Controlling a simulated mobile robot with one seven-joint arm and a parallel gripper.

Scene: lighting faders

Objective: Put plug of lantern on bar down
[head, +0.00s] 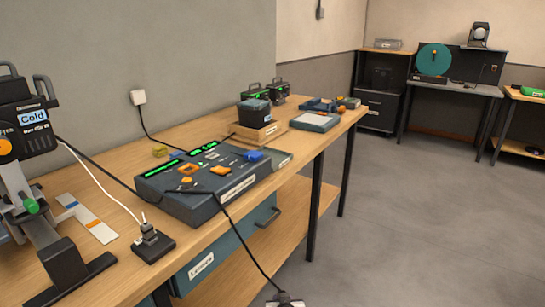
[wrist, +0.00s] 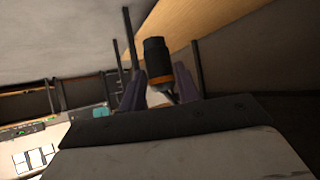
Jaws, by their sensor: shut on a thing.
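In the wrist view, my gripper (wrist: 158,84) is shut on a black cylindrical plug (wrist: 155,58) with an orange ring, one finger on each side. In the head view, a dark and pale shape that looks like my gripper (head: 285,301) shows at the bottom edge, cut off by the frame; the plug is not clear there. A black cable (head: 247,248) runs from it up over the bench edge and across the lighting desk toward the lantern (head: 28,125) at the left. This lantern is black, labelled "Cold", on a grey stand.
The wooden bench (head: 120,190) carries the lighting desk (head: 190,200) with lit green displays. A black socket block (head: 153,244) with a white cord stands near the front edge. A teal drawer (head: 225,252) is below. Open grey floor (head: 400,230) lies to the right.

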